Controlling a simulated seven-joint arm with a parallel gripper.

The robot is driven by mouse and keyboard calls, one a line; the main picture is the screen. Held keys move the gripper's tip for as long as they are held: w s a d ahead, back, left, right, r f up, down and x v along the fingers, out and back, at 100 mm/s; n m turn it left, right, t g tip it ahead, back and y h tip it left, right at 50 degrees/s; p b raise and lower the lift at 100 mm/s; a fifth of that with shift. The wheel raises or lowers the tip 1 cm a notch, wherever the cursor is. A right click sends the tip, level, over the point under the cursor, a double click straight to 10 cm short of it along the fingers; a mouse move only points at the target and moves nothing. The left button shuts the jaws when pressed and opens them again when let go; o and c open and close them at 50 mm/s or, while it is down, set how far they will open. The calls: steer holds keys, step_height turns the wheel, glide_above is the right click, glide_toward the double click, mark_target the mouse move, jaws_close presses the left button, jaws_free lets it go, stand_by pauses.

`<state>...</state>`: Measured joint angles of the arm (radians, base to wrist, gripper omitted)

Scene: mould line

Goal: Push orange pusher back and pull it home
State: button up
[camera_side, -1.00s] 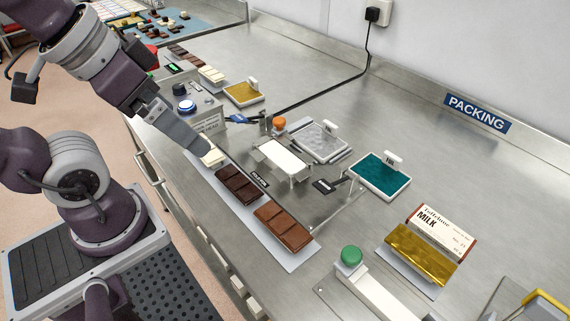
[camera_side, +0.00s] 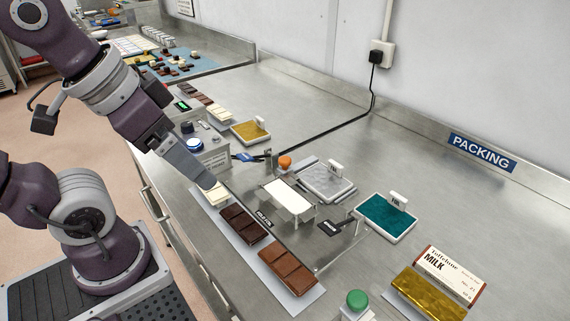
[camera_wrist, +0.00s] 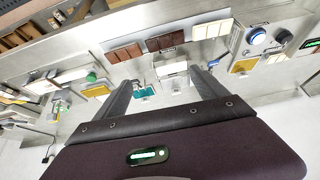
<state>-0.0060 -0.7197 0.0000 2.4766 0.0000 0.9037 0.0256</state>
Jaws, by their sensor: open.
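The orange pusher knob (camera_side: 285,162) stands upright in the side view behind the small white table (camera_side: 288,197). I cannot pick the knob out in the wrist view. My gripper (camera_side: 211,184) is to the left of the knob, clear of it, with its tips just over or beside the white chocolate bar (camera_side: 217,196); I cannot tell whether they touch it. In the wrist view my gripper (camera_wrist: 160,85) has its two fingers spread with nothing held between them, and the white table (camera_wrist: 173,67) shows between and beyond the tips.
A strip holds a dark bar (camera_side: 245,224) and a milk bar (camera_side: 289,270). Foil trays in silver (camera_side: 325,183), teal (camera_side: 386,217) and gold (camera_side: 250,132) stand around the table. A control box with a blue button (camera_side: 195,145) is at left. Bare steel lies towards the wall.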

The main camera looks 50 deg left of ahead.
steer(key=w, duration=0.2)
steer(key=w+a+r+m+g, duration=0.1)
steer(key=w, duration=0.2)
steer(key=w+m, duration=0.1)
steer(key=w, duration=0.2)
steer(key=shift+a+r+g, duration=0.3)
steer(key=shift+a, duration=0.05)
steer(key=c, duration=0.5)
steer(key=m+g, duration=0.4)
steer(key=m, duration=0.3)
glide_above(285, 158)
step_height(285, 158, down, 13)
steer(key=shift+s+r, duration=0.1)
steer(key=shift+r, duration=0.05)
steer(key=shift+c, duration=0.2)
step_height(285, 158, down, 7)
steer(key=shift+f, duration=0.1)
jaws_close()
